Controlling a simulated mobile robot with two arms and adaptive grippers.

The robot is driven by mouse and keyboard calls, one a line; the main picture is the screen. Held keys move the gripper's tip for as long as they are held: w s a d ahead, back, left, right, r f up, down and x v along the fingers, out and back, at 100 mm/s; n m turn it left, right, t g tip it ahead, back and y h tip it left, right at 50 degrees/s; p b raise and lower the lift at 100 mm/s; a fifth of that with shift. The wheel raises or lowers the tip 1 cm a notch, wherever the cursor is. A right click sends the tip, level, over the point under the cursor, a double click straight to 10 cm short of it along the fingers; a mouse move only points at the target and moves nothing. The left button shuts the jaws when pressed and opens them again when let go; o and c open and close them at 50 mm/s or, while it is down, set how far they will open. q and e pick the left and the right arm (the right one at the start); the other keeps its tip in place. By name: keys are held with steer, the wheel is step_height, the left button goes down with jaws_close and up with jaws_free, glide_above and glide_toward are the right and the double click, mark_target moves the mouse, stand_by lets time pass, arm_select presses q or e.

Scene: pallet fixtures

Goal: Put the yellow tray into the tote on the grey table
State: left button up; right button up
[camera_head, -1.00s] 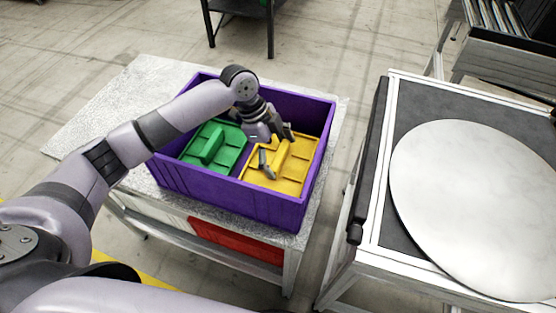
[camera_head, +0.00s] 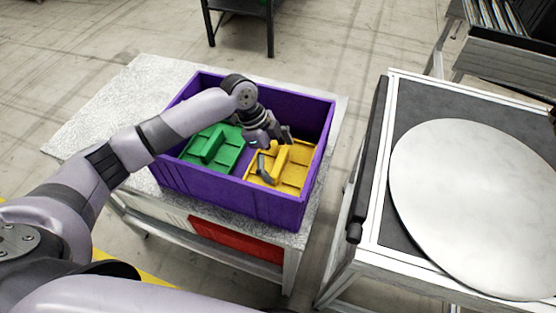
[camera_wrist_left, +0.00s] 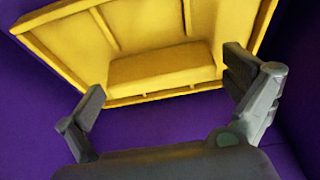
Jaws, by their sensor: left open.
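The yellow tray (camera_head: 292,178) lies inside the purple tote (camera_head: 225,200), in its right part. The tote stands on the grey table (camera_head: 95,120). The tray has a raised block in its middle. My left gripper (camera_head: 275,155) reaches down into the tote at the tray, open, with its fingers around the block's area and partly hiding the tray. In the left wrist view the yellow tray (camera_wrist_left: 160,70) lies beyond the gripper's spread fingers (camera_wrist_left: 166,75). I cannot tell whether a finger touches it. My right gripper is not in view.
A green tray (camera_head: 208,148) lies in the left part of the tote. The tote walls stand close around the gripper. A white-framed table with a large round plate (camera_head: 475,205) stands at the right, across a gap. The grey table's left part is clear.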

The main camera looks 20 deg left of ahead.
arm_select(q)
steer(key=b+v, duration=0.1)
steer(key=v, duration=1)
steer(key=shift+r, duration=0.2)
